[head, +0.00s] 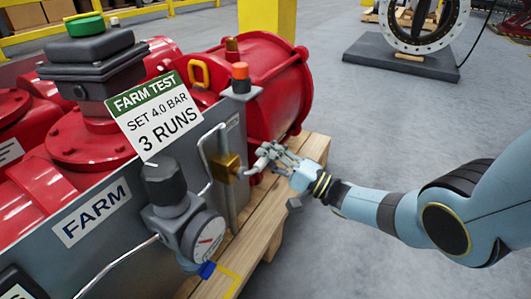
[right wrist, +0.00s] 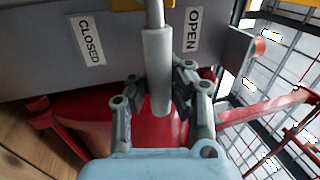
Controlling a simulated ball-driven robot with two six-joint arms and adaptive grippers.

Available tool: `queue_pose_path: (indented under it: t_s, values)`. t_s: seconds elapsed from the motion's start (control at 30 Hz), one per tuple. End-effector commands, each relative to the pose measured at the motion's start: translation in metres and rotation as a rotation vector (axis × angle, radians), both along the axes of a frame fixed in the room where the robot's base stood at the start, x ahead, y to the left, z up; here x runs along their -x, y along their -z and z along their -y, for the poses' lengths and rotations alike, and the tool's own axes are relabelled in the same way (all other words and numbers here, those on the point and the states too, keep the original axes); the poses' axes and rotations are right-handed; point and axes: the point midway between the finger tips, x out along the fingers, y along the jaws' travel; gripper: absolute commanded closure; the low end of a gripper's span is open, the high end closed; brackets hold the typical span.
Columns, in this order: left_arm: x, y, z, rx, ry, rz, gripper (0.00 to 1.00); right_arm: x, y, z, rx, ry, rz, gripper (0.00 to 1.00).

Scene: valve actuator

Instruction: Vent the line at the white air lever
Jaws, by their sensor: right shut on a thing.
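The white air lever (right wrist: 157,55) is a pale grey-white rod with a thicker sleeve. In the right wrist view it stands between a CLOSED label (right wrist: 91,40) on the left and an OPEN label (right wrist: 193,29) on the right, somewhat nearer OPEN. My right gripper (right wrist: 152,95) is shut on the lever's sleeve, one finger on each side. In the head view my right gripper (head: 264,160) is beside the brass valve block (head: 227,168) on the actuator's side; there its fingers largely hide the lever. My left gripper is not in view.
The red actuator (head: 270,85) sits on a wooden pallet (head: 262,215). A FARM TEST sign (head: 152,114) reads "set 4.0 bar, 3 runs". A regulator with a gauge (head: 203,238) and thin pipes stands left of the valve. Open floor lies to the right.

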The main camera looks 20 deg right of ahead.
Motion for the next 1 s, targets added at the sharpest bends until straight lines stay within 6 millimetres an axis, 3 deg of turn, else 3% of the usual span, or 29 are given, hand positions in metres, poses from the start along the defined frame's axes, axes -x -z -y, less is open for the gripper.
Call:
queue_pose_path:
  t_s: [0.03, 0.57, 0.6, 0.83, 1.0]
  values:
    - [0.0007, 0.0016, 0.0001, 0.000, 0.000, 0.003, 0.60, 0.0066, 0.0092, 0.0046, -0.002, 0.001, -0.021, 1.00]
    - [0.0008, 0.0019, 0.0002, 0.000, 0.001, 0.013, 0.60, 0.0062, 0.0105, 0.0048, -0.024, 0.002, -0.038, 1.00]
    - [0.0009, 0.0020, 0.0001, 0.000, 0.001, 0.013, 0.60, 0.0061, 0.0105, 0.0049, -0.024, 0.002, -0.038, 0.90]
    - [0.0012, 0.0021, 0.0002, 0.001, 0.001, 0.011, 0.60, 0.0047, 0.0088, 0.0033, -0.023, 0.002, -0.033, 0.59]
    - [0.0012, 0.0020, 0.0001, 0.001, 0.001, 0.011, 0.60, 0.0033, 0.0069, 0.0020, -0.024, 0.002, -0.029, 0.56]
